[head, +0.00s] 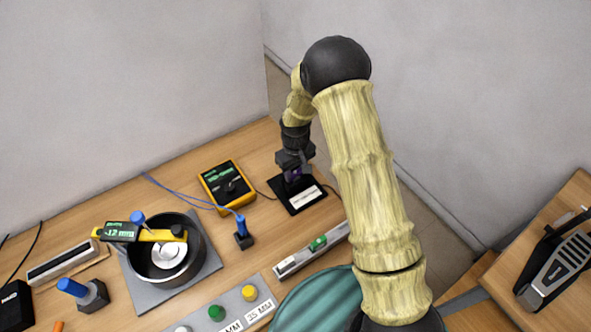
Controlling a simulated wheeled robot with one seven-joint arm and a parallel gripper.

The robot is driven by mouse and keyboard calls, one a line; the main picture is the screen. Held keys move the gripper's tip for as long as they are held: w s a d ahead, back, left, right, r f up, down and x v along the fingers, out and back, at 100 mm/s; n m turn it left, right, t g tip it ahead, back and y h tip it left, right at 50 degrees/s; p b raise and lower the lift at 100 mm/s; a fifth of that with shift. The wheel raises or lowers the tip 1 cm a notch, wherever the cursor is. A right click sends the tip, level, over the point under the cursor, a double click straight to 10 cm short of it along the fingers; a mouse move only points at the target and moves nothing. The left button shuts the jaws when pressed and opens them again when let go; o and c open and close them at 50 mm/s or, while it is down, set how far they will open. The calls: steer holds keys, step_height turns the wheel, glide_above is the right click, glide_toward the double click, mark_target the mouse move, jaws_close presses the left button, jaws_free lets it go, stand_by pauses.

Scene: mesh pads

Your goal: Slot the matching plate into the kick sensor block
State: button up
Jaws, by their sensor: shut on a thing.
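My gripper (293,172) is at the far right of the bench, pointing down, shut on a small purple piece (292,176), mostly hidden by the fingers. It is at the back edge of a black block with a white label (305,197), perhaps the kick sensor block. I cannot tell whether the piece touches the block or sits in it. A grey strip (236,311) at the front holds a green and a yellow round piece beside labels, one reading 35 MM.
A yellow multimeter (228,187) stands left of the block, with a blue-handled probe (243,234) in front. A grey rail (312,249) with a green piece lies nearby. A dark drum (163,272) carries a yellow gauge (150,235). A pedal (560,270) is on the right bench.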

mark_target(295, 172)
steer(key=o, duration=1)
step_height(295, 172, up, 12)
steer(key=b, duration=0.3)
steer(key=shift+r, duration=0.1)
steer(key=s+d+r+m+t, duration=0.1)
steer(key=s+d+m, duration=0.1)
steer(key=s+d, duration=0.3)
steer(key=s+d+r+m, duration=0.2)
steer(key=s+d, duration=0.3)
steer(key=s, duration=0.2)
steer(key=s+d+r+m+t, duration=0.1)
steer(key=s+d+r+m, duration=0.1)
steer(key=s+d, duration=0.3)
steer(key=shift+s+d+m+t, duration=0.2)
steer(key=shift+s+m+t, duration=0.15)
steer(key=shift+s, duration=0.5)
